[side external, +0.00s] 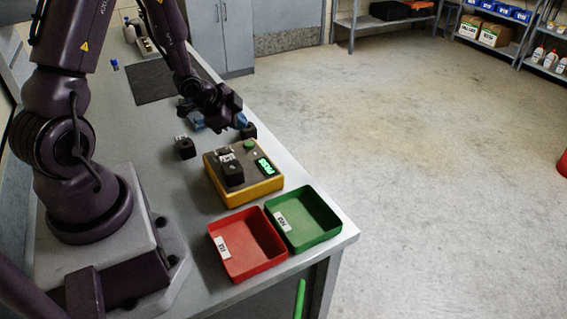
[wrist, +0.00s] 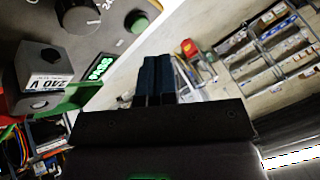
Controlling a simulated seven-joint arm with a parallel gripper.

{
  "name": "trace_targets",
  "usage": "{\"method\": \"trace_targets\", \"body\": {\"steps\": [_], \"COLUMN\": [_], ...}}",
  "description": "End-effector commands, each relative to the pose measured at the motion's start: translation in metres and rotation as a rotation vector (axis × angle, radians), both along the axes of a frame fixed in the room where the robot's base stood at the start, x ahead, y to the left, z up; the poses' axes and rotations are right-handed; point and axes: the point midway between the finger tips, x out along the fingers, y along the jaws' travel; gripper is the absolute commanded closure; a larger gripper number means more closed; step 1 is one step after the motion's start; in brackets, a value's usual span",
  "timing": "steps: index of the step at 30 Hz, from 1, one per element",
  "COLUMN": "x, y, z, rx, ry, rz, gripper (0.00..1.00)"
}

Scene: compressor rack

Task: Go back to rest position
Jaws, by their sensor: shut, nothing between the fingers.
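My gripper (side external: 240,121) is over the bench, just behind the yellow tester box in the side external view. In the wrist view its two dark blue fingers (wrist: 156,82) are together with nothing between them. The yellow tester box (side external: 262,190) has a lit green display reading PASS (wrist: 100,67) and a green button (side external: 249,145). A black block (side external: 232,174) with a label sits on top of the box; in the wrist view its label (wrist: 46,81) appears to read 240 V.
A red tray (side external: 219,256) and a green tray (side external: 332,233) stand at the bench's front end. A dark mat (side external: 150,84) lies farther back. Shelves (side external: 385,22) stand across the open floor.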

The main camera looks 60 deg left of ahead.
Motion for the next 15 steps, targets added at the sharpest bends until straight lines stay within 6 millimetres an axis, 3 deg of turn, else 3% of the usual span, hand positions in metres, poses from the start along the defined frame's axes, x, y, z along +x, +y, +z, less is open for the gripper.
{"method": "trace_targets", "body": {"steps": [2, 5, 10, 15], "x": [-0.017, -0.033, -0.051, -0.07], "y": [0.004, 0.004, -0.018, -0.063], "z": [-0.004, 0.01, 0.062, 0.121], "rx": [-0.03, -0.054, -0.102, -0.186], "ry": [0.099, 0.196, 0.296, 0.33], "rz": [0.108, 0.255, 0.48, 0.627], "gripper": [1.0, 1.0, 1.0, 1.0]}}
